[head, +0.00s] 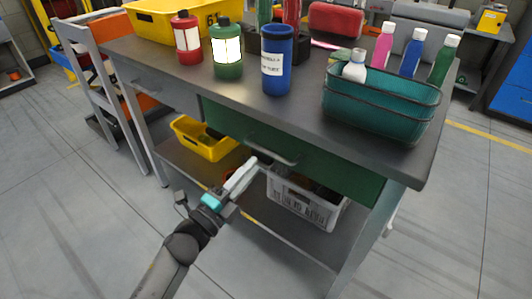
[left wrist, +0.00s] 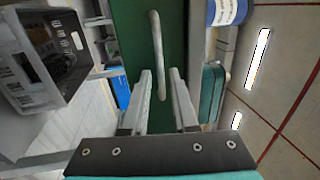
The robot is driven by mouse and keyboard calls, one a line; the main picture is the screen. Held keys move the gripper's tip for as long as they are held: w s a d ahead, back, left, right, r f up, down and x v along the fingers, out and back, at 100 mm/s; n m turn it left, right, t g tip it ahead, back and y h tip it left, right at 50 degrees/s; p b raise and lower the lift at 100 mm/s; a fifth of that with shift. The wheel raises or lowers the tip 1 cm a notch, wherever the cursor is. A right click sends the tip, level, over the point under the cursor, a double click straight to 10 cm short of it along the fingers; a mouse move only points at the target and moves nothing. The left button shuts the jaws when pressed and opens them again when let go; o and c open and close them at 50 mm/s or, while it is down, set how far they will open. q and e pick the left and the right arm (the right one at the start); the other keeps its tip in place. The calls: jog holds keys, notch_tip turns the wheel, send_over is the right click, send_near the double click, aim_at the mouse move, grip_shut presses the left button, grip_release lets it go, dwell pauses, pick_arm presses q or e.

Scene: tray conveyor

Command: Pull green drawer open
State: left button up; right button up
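The green drawer (head: 330,165) sits under the grey tabletop and its front looks flush with the table frame. Its pale bar handle (head: 272,155) is on the front; it also shows in the left wrist view (left wrist: 157,45). My left gripper (head: 252,168) is just in front of the handle, coming from the lower left. In the left wrist view its two fingers (left wrist: 161,72) are spread apart, with the lower end of the handle showing between them. I cannot tell whether either finger touches it. My right gripper is in neither view.
Below the drawer, a white crate (head: 300,203) and a yellow bin (head: 208,145) sit on the shelf. The floor in front is clear.

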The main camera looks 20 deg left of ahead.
aim_at(266, 150)
pick_arm(q)
jog(key=b+x, duration=0.1)
jog(key=x, duration=0.5)
jog(key=shift+w, duration=0.35)
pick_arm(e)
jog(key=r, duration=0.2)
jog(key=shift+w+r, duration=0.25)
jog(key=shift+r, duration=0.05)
pick_arm(q)
grip_shut()
dwell(0.6)
